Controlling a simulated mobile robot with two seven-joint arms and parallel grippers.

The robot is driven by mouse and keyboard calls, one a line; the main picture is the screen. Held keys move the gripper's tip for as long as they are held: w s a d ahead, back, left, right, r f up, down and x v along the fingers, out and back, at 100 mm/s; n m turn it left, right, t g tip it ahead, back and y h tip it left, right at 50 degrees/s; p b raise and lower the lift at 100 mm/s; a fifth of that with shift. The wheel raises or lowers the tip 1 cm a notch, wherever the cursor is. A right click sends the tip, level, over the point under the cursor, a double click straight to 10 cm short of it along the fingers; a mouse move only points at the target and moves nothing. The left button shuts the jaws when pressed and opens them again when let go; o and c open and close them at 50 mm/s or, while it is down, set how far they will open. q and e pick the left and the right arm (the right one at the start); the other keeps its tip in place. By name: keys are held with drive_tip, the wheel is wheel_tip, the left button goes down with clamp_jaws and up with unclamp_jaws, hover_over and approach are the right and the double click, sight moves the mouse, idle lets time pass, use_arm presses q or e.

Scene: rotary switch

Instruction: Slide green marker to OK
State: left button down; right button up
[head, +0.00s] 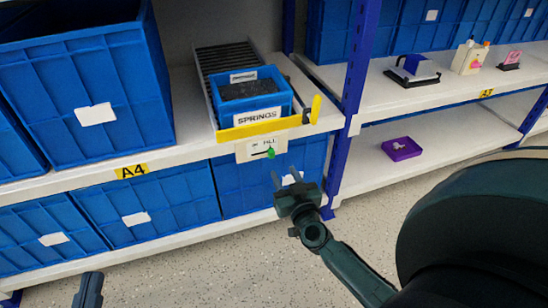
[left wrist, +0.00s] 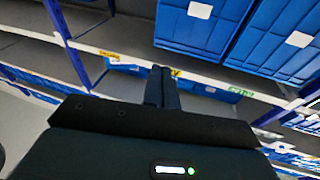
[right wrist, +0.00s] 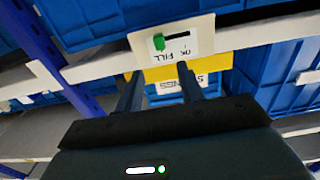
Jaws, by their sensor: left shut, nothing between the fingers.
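A white card (head: 262,148) hangs on the shelf's front edge, below the blue SPRINGS bin (head: 250,100). It has a dark slot with a green marker (head: 271,153) at the slot's right end. In the right wrist view the card (right wrist: 190,40) appears upside down. There the green marker (right wrist: 158,42) is at the FILL end of the slot, away from the OK label. My right gripper (head: 285,173) is open and empty, just below and in front of the marker, with its fingers apart. My left gripper (head: 89,288) is shut and empty, low at the left, far from the card.
A yellow strip (head: 262,128) with an upright end piece crosses the front of the bin above the card. Blue crates (head: 165,205) fill the lower shelf behind. A blue upright post (head: 355,70) stands to the right. The floor in front is clear.

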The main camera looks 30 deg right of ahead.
sight(272, 153)
drive_tip(key=b+x, duration=0.1)
drive_tip(key=x, duration=0.6)
drive_tip(key=shift+w+b, duration=0.3)
drive_tip(key=shift+b, duration=0.1)
use_arm(q)
drive_tip(key=shift+w+d+r+t+h, duration=0.1)
drive_tip(key=shift+d+r+t+h, duration=0.15)
drive_tip(key=shift+r+h, duration=0.35)
use_arm(e)
drive_tip(key=shift+w+d, duration=0.1)
drive_tip(key=shift+w, duration=0.4)
use_arm(q)
drive_tip(key=shift+w+a+f, duration=0.1)
drive_tip(key=shift+w+f, duration=0.05)
use_arm(e)
clamp_jaws()
use_arm(q)
drive_tip(key=shift+y, duration=0.3)
